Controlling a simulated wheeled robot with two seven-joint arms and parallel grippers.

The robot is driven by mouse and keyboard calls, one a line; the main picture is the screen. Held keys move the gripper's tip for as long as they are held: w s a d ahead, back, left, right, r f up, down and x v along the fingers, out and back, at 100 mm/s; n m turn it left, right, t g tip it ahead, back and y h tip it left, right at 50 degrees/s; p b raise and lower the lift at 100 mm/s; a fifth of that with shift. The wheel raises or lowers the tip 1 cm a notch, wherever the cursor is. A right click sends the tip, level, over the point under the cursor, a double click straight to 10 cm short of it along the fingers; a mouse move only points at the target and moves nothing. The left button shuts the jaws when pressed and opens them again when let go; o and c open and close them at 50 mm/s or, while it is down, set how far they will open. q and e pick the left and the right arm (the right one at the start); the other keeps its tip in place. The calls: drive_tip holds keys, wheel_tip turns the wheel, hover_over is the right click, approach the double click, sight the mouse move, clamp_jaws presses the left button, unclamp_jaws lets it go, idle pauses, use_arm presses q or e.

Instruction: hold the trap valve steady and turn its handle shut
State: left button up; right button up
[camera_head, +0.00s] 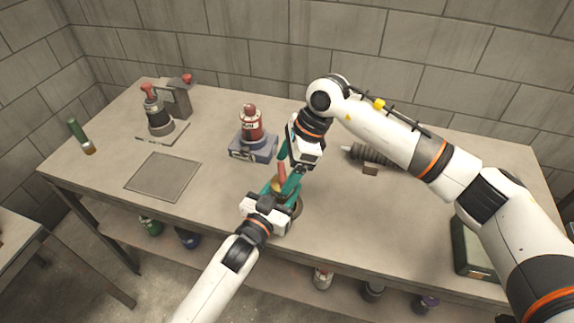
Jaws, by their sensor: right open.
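The trap valve (277,187) is a small brass-coloured body on a round dark base near the table's front edge, with a red handle (281,171) standing up from it. My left gripper (279,188) reaches in from the front with its teal fingers at the valve body. They hide much of it, and I cannot tell whether they clamp it. My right gripper (286,166) comes down from behind and to the right. It is open, with its teal fingers around or close beside the red handle; contact is not clear.
A red bottle on a blue-grey base (254,149) stands just behind left. A grey mat (163,176), a dark red-topped device (159,117) and a green tube (78,132) are farther left. A ribbed dark part (368,154) lies behind right; a dark green box (471,250) is at front right.

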drive_tip(key=shift+c, duration=0.5)
drive_tip(key=c, duration=0.9)
drive_tip(key=shift+m, duration=0.3)
drive_tip(key=m+t, duration=0.1)
drive_tip(key=m, duration=0.2)
drive_tip(key=shift+s+m+t, duration=0.15)
drive_tip(key=shift+m+t, duration=0.15)
drive_tip(key=m, duration=0.2)
drive_tip(key=m+t+h, duration=0.1)
drive_tip(key=m, duration=0.1)
drive_tip(key=shift+s+a+t, duration=0.15)
drive_tip(key=shift+s+t, duration=0.05)
drive_tip(key=shift+t, duration=0.1)
drive_tip(key=m, duration=0.2)
drive_tip(key=m+t+h, duration=0.1)
drive_tip(key=m, duration=0.2)
drive_tip(key=shift+s+a, duration=0.15)
drive_tip(key=m+h, duration=0.1)
drive_tip(key=m, duration=0.1)
drive_tip(key=m+h, duration=0.1)
drive_tip(key=m, duration=0.1)
drive_tip(key=shift+a+m+t, duration=0.2)
drive_tip(key=shift+m+t, duration=0.2)
